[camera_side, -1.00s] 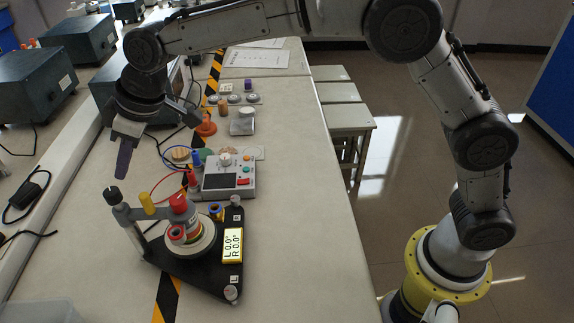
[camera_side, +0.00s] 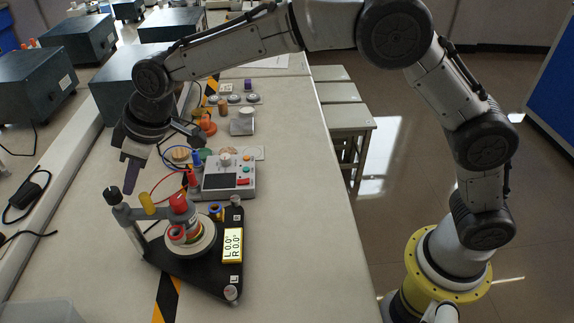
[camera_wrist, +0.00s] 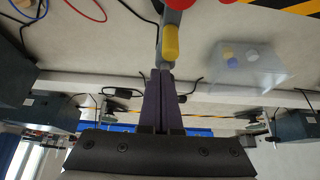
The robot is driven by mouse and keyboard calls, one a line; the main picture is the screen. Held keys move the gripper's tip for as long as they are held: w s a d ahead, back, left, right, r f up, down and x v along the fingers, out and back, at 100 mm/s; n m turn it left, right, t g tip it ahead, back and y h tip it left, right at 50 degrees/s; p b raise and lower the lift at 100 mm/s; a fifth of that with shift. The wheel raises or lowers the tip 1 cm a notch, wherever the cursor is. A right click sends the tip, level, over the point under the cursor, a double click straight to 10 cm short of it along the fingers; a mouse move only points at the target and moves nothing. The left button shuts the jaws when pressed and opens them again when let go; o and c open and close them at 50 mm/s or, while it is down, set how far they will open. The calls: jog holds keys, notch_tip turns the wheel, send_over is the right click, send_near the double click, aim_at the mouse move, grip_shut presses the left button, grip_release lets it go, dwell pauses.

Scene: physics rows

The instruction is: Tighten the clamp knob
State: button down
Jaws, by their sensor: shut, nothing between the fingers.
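A black triangular stand (camera_side: 205,270) carries an upright post at its left with a grey arm. A black knob (camera_side: 112,195) tops the post, and a yellow knob (camera_side: 147,203) stands on the arm beside it; no label shows which is the clamp knob. The yellow knob also shows in the wrist view (camera_wrist: 171,42), just beyond my fingertips. My gripper (camera_side: 129,191) is shut and empty, pointing down, its tips near both knobs in the picture. Contact cannot be told. In the wrist view my gripper (camera_wrist: 161,72) has its fingers together, hiding part of the arm.
A red-capped part (camera_side: 180,200) and a round spool sit on the stand right of the knobs. A control box (camera_side: 228,178) with red and blue leads is behind. A clear bin (camera_side: 40,312) is at the front left. The table's right side is clear.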

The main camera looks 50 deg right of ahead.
jog(key=shift+w+a, duration=0.15)
jog(key=shift+a, duration=0.15)
jog(key=shift+s+a, duration=0.4)
jog(key=shift+s, duration=0.05)
dwell(0.6)
jog(key=shift+d, duration=0.1)
jog(key=shift+s+d+r, duration=0.1)
jog(key=shift+s+d, duration=0.1)
jog(key=shift+s, duration=0.05)
notch_tip(320, 180, up, 6)
jog(key=shift+f, duration=0.1)
dwell(0.5)
